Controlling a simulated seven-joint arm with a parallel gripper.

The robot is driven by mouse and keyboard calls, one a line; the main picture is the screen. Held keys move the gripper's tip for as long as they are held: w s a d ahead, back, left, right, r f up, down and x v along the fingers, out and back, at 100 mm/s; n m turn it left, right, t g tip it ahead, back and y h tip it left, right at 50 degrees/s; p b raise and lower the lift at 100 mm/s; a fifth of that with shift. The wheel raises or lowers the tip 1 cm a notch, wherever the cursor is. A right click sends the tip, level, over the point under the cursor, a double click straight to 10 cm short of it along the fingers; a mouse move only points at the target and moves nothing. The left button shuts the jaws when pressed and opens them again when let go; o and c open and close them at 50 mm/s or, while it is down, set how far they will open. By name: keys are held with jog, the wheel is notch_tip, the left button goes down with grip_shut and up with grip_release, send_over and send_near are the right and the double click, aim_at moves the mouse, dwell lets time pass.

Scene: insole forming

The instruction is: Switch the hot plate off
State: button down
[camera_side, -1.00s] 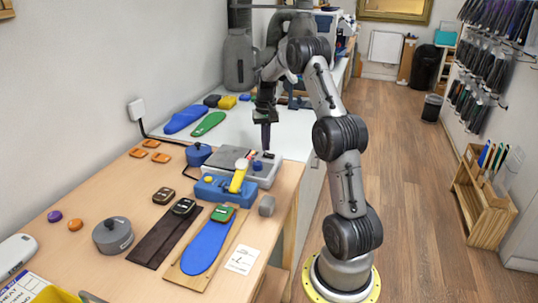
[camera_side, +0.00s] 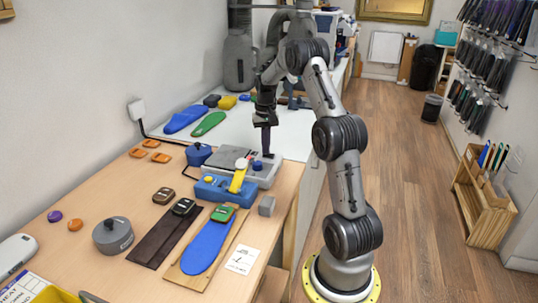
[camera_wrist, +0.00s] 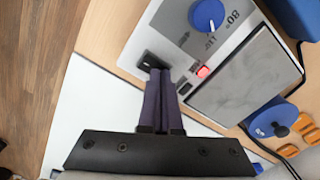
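The hot plate (camera_side: 222,157) stands on the bench, a light grey unit with a dark grey square top (camera_wrist: 245,78). Its blue dial (camera_wrist: 207,15) is marked with temperatures, and a small red light (camera_wrist: 204,71) glows beside it. A black switch (camera_wrist: 150,62) sits near the panel's corner. My gripper (camera_wrist: 160,72) has its two dark purple fingers together, with nothing held between them. The tips are at the switch and cover part of it; I cannot tell whether they press it. In the side view my gripper (camera_side: 267,154) points down over the hot plate's right end.
A blue press with a yellow handle (camera_side: 238,178) stands just in front of the hot plate. A blue round weight (camera_side: 199,154) is to its left. Blue and green insoles (camera_side: 208,124) lie on the white surface behind. A grey block (camera_side: 267,205) sits near the bench edge.

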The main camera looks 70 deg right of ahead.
jog(key=shift+f, duration=0.15)
jog(key=shift+r, duration=3.55)
